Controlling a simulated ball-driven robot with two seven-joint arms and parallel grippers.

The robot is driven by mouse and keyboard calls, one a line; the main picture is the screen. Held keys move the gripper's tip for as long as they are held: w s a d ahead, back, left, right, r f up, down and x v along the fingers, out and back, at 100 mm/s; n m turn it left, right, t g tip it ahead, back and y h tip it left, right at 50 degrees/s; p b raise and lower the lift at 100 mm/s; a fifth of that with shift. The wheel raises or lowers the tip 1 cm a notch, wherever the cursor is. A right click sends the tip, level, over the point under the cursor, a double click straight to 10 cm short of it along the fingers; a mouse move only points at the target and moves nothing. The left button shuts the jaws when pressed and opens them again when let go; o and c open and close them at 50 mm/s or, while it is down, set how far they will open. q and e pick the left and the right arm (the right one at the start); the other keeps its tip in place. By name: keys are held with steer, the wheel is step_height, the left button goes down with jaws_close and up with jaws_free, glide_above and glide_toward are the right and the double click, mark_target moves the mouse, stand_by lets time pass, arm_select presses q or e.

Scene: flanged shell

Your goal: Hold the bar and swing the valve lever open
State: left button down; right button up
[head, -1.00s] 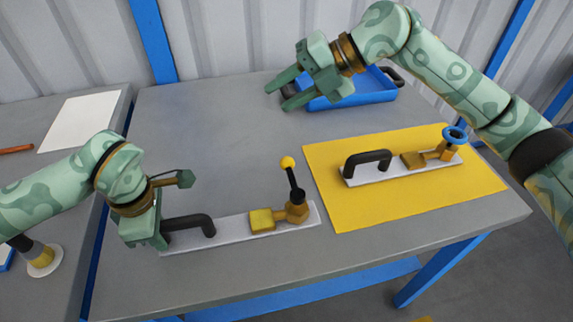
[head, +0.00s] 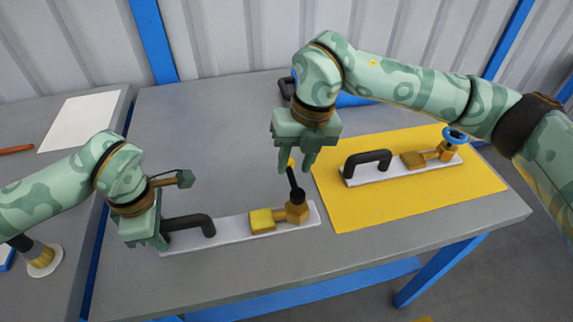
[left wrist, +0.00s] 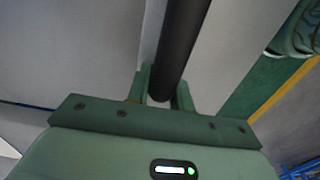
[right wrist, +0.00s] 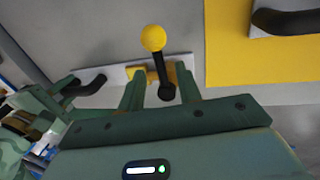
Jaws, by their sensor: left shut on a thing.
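The black bar (head: 190,224) stands on a white plate (head: 232,231) at the table's front. My left gripper (head: 163,236) is shut on the bar; the left wrist view shows the bar (left wrist: 178,45) between its fingers. At the plate's right end is a brass valve (head: 297,212) with a black lever (head: 293,183) that has a yellow ball end (right wrist: 153,38). The lever points up, tilted slightly left. My right gripper (head: 296,168) is open, pointing down at the lever's top. In the right wrist view the lever shows between the spread fingers; contact cannot be told.
A second plate with a black bar (head: 367,158) and a blue-wheeled valve (head: 455,136) lies on a yellow mat (head: 350,215) to the right. The table (head: 215,130) is clear at back left.

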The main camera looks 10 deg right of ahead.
steer(key=shift+a+f, duration=0.15)
steer(key=shift+f, duration=0.75)
jaws_close()
